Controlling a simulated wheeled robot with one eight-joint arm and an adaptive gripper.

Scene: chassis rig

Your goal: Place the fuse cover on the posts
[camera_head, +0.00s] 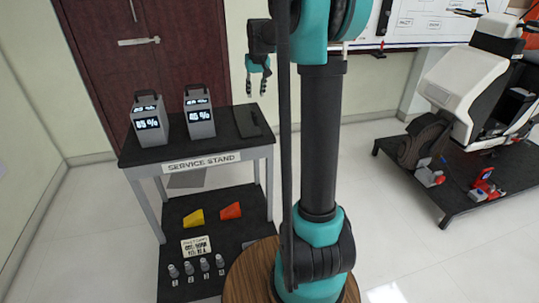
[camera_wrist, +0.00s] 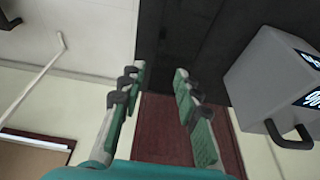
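My gripper (camera_head: 256,90) hangs over the right side of the service stand (camera_head: 205,157) with its fingers pointing down. In the wrist view my gripper (camera_wrist: 157,95) has its fingers spread apart with nothing between them. A thin dark flat piece (camera_head: 247,121) lies on the stand top below the gripper; it may be the fuse cover, but I cannot tell for sure. The posts cannot be made out. A white scooter-like vehicle (camera_head: 470,75) stands at the right on a dark platform (camera_head: 450,203), with its side compartment open.
Two grey battery boxes (camera_head: 146,121) (camera_head: 199,112) with lit displays stand on the stand, left of the gripper; one shows close by in the wrist view (camera_wrist: 265,75). The lower shelf holds a yellow wedge (camera_head: 194,218), an orange wedge (camera_head: 231,211) and several small numbered fuse-like parts.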

